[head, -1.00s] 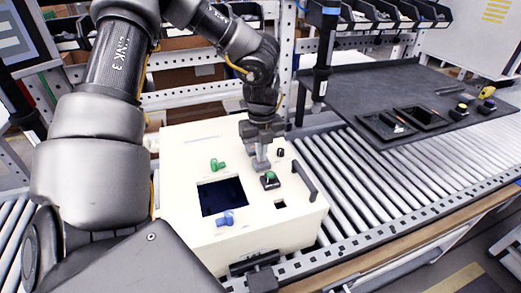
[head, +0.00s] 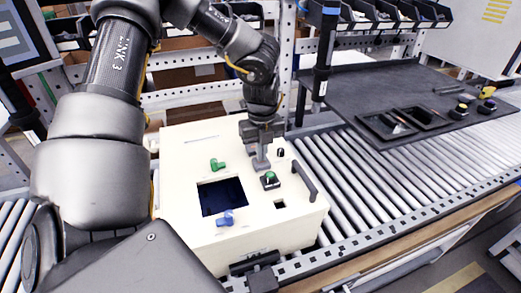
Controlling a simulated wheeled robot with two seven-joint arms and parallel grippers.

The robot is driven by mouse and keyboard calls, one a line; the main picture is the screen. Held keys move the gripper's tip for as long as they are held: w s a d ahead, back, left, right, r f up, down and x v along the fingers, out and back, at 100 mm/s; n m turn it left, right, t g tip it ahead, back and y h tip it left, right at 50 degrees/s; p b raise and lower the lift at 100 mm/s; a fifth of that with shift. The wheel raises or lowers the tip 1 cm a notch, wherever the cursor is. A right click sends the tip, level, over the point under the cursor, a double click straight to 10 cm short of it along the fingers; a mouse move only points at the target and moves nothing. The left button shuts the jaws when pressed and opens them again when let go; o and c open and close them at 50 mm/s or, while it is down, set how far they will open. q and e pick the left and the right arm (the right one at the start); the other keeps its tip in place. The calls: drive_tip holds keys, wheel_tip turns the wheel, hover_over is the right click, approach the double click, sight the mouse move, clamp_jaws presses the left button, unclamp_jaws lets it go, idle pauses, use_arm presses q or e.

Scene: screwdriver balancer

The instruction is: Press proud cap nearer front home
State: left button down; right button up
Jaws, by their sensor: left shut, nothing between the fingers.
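A cream box (head: 185,240) stands on the roller conveyor with several fittings on its top. A green cap on a black square base (head: 270,180) sits right of the dark window. My left gripper (head: 261,164) points down with its fingers shut and empty, just behind this green cap. I cannot tell whether its tips touch the panel. A small black knob (head: 281,153) stands to the right of the gripper. A green fitting (head: 217,164) and a blue fitting (head: 225,218) lie behind and in front of the window. How far each cap stands up is too small to tell. My right gripper is not in view.
A black handle (head: 304,181) rises at the box's right edge. The dark window (head: 221,196) and a small square hole (head: 280,204) open in its top. A dark mat (head: 385,85) with trays and buttons lies back right. The rollers (head: 375,175) are clear.

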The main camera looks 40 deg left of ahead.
use_arm(q)
drive_tip(key=shift+s+f+b, duration=0.1)
drive_tip(key=shift+f+b, duration=0.2)
drive_tip(key=shift+b, duration=0.1)
idle(0.6)
idle(0.3)
drive_tip(key=shift+r+p, duration=1.1)
drive_tip(key=shift+r, duration=1.45)
